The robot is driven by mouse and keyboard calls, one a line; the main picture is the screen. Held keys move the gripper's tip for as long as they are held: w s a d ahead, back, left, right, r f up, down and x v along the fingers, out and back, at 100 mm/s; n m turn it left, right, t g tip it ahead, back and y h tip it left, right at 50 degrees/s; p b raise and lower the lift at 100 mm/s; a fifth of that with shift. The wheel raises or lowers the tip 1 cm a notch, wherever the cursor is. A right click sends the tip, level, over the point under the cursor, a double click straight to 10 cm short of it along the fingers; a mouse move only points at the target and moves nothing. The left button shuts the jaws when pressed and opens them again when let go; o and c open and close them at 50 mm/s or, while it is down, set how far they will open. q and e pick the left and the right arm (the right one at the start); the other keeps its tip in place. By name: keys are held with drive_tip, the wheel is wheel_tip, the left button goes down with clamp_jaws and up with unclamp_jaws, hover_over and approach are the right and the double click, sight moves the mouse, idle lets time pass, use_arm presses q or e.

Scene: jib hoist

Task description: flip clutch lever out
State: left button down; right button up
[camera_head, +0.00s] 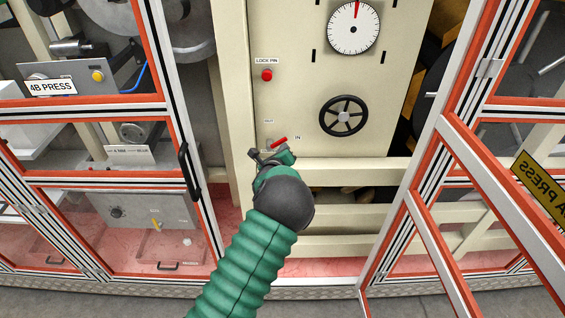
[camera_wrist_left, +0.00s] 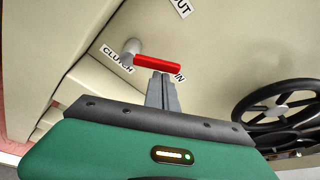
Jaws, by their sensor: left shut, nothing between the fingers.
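The clutch lever has a red handle (camera_head: 279,141) low on the cream panel (camera_head: 300,95). In the left wrist view the red handle (camera_wrist_left: 157,64) points right from a pale pivot (camera_wrist_left: 131,47) toward the IN label (camera_wrist_left: 179,78). The OUT label (camera_wrist_left: 182,7) is above it, and the CLUTCH label (camera_wrist_left: 117,58) is by the pivot. My left gripper (camera_head: 268,155) is shut and empty; in the left wrist view its fingertips (camera_wrist_left: 161,80) are just below the handle. I cannot tell whether they touch it. My right gripper is out of view.
A black handwheel (camera_head: 344,116) is to the right of the lever. A red lock pin knob (camera_head: 266,75) and a white dial (camera_head: 353,27) are higher on the panel. Framed doors stand on both sides, the left one with a black handle (camera_head: 188,170).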

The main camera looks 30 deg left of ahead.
sight(275, 143)
use_arm(q)
drive_tip(key=n+t+b, duration=0.1)
drive_tip(key=n+b, duration=0.1)
drive_tip(key=b, duration=0.1)
drive_tip(key=a+r+n+t+h+b, duration=0.1)
drive_tip(key=n+b, duration=0.2)
drive_tip(key=b, duration=0.1)
drive_tip(key=s+a+r+n+t+b, duration=0.1)
drive_tip(key=n+b, duration=0.1)
drive_tip(key=b, duration=0.1)
drive_tip(key=shift+s+a+r+n+h+b, duration=0.1)
drive_tip(key=shift+a+r+n+h+b, duration=0.15)
drive_tip(key=shift+n+h+b, duration=0.1)
drive_tip(key=shift+s+a+r+b, duration=0.25)
drive_tip(key=shift+a+b, duration=0.1)
drive_tip(key=shift+b, duration=0.4)
drive_tip(key=shift+w, duration=0.1)
